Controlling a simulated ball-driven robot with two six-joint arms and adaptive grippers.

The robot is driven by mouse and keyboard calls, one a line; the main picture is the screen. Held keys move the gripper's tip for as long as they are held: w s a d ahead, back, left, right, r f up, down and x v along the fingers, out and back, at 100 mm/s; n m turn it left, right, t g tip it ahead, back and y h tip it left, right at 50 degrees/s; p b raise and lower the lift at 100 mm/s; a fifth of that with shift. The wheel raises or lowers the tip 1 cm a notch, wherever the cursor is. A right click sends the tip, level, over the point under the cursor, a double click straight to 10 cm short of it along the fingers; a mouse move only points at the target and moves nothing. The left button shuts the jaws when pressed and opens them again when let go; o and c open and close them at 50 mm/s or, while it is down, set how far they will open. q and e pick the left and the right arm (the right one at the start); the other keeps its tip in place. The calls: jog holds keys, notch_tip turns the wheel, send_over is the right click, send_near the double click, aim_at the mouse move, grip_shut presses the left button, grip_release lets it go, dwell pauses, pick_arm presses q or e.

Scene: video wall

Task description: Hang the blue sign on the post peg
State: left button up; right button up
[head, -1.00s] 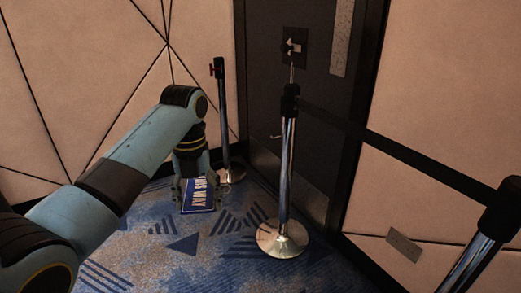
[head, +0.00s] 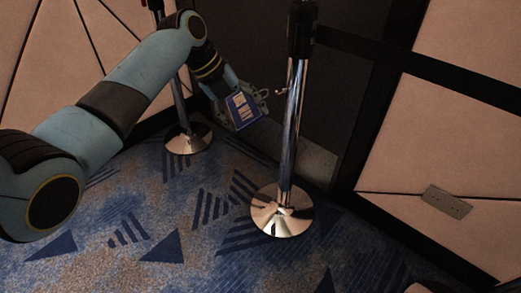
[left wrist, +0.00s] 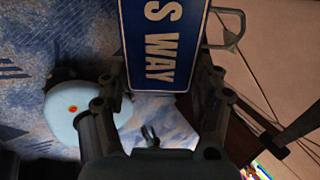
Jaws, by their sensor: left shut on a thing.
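The blue sign (head: 242,110) with white lettering is held off the floor, tilted, just left of the near chrome post (head: 291,130). My left gripper (head: 236,101) is shut on it. In the left wrist view the sign (left wrist: 163,40) sits between the two fingers (left wrist: 163,88) and reads "S WAY" sideways. A metal loop (left wrist: 232,28) shows beside the sign's right edge there. A small peg (head: 281,91) sticks out from the post's left side, close to the sign and apart from it. My right gripper is not in view.
A second chrome post (head: 182,110) stands behind my left arm. The near post's round base (head: 282,215) rests on patterned blue carpet (head: 150,215). A dark door (head: 345,60) and padded wall panels (head: 455,150) stand close behind. The carpet in front is clear.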

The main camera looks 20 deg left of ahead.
pick_arm(q)
jog(key=w+d+f+n+t+h+b, duration=0.1)
jog(key=w+d+f+n+t+b, duration=0.4)
jog(key=w+f+t+b, duration=0.3)
jog(key=w+n+t+b, duration=0.1)
jog(key=t+b, duration=0.2)
jog(key=b, duration=0.3)
jog(key=shift+f, duration=0.15)
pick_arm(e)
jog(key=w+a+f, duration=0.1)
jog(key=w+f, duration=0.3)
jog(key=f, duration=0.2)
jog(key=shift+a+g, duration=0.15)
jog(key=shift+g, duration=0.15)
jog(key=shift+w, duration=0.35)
pick_arm(q)
jog(key=shift+b, duration=0.3)
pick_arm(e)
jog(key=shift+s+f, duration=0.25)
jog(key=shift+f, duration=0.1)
